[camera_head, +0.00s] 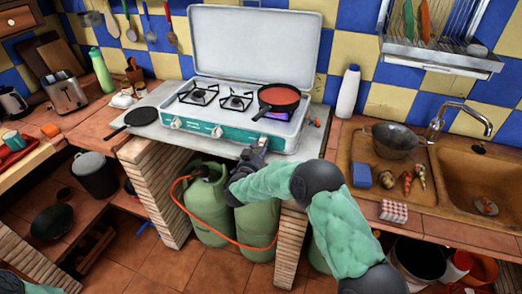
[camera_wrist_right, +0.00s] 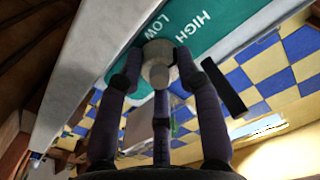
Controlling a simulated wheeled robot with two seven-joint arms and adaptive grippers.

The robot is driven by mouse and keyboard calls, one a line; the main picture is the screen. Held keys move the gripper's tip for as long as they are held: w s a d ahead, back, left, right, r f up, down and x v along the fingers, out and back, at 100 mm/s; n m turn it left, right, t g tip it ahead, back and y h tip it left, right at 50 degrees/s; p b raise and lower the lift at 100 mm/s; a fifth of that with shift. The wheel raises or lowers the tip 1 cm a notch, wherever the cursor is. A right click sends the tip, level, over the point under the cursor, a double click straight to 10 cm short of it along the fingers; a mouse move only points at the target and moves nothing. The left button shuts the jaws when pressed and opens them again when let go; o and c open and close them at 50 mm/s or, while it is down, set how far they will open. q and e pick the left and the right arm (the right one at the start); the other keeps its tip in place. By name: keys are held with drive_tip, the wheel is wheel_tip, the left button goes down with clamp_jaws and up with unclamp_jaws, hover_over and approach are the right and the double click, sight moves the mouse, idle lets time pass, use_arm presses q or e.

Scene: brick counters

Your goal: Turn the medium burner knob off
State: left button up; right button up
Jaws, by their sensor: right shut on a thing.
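A stove (camera_head: 240,118) with a raised white lid and a green front panel stands on the counter. In the right wrist view, the fingers of my right gripper (camera_wrist_right: 160,75) are shut around a pale round knob (camera_wrist_right: 158,62), beside the words LOW and HIGH. Which knob is the medium one, I cannot tell. My left gripper is not in view.
A red-filled pan (camera_head: 279,96) sits on the right burner, with a blue glow beneath it. A black pan (camera_head: 141,117) lies left of the stove. Green gas bottles (camera_head: 258,222) with an orange hose stand under the counter. A white bottle (camera_head: 347,92) stands at right.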

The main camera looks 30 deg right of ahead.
drive_tip(key=m+b, duration=0.1)
drive_tip(key=m, duration=0.1)
drive_tip(key=r+m+b, duration=0.1)
drive_tip(key=m, duration=0.2)
drive_tip(key=shift+w+d, duration=0.1)
drive_tip(key=m+b, duration=0.1)
drive_tip(key=m, duration=0.1)
drive_tip(key=shift+m, duration=0.3)
drive_tip(key=m, duration=0.5)
drive_tip(key=shift+d+f, duration=0.1)
drive_tip(key=shift+d, duration=0.05)
drive_tip(key=shift+s+f+m, duration=0.1)
drive_tip(key=shift+m, duration=1.2)
drive_tip(key=shift+s+f+m, duration=0.1)
drive_tip(key=shift+m, duration=1.2)
drive_tip(key=shift+f, duration=0.1)
